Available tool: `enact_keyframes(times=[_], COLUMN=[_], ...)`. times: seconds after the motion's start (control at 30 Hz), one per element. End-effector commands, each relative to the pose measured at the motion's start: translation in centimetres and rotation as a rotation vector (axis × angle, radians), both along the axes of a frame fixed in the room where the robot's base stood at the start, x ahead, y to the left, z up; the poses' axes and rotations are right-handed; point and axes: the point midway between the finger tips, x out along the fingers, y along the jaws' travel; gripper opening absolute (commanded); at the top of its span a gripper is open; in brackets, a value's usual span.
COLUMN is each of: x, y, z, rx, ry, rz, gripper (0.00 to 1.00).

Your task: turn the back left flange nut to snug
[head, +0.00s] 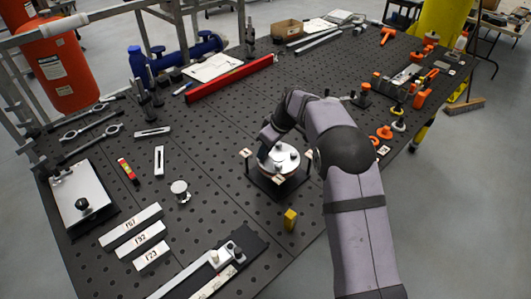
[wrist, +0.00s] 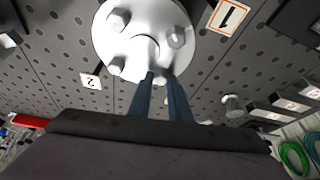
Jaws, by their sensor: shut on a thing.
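A round pale flange (head: 291,169) sits on a dark square base near the middle of the table. In the wrist view the flange (wrist: 150,12) shows a central hub (wrist: 143,47) with hex nuts around it, such as a nut at upper left (wrist: 117,20), one at right (wrist: 177,37) and one at lower left (wrist: 115,66). My gripper (head: 264,153) reaches down over the flange's back left side. In the wrist view my gripper (wrist: 163,78) has its two narrow fingers shut on the back left flange nut, which they mostly hide.
Numbered tags 1 (wrist: 228,17) and 2 (wrist: 92,81) stand around the flange. A yellow block (head: 290,219) lies in front of it, and a small round metal part (head: 180,190) stands to the left. Orange parts (head: 384,132) lie at right. The table between the flange and the red bar (head: 230,78) is clear.

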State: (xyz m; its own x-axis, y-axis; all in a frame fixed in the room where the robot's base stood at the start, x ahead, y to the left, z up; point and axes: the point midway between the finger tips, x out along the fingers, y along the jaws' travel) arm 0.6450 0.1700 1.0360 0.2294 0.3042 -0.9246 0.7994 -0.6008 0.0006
Motion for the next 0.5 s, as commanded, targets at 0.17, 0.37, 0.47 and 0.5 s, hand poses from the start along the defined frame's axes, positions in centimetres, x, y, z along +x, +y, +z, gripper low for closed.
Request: enact_keyframes(times=[0.17,0.37,0.47,0.5], x=[-0.05,-0.02,-0.03,-0.03], y=[0.04,0.02,0.02,0.02], z=[0.0,0.08,0.09,0.09], rx=[0.002,0.002,0.002,0.002], ry=[-0.001,-0.001,-0.001,-0.001], rz=[-0.07,-0.077,-0.076,-0.076], gripper=[0.0,0.0,0.2,0.29])
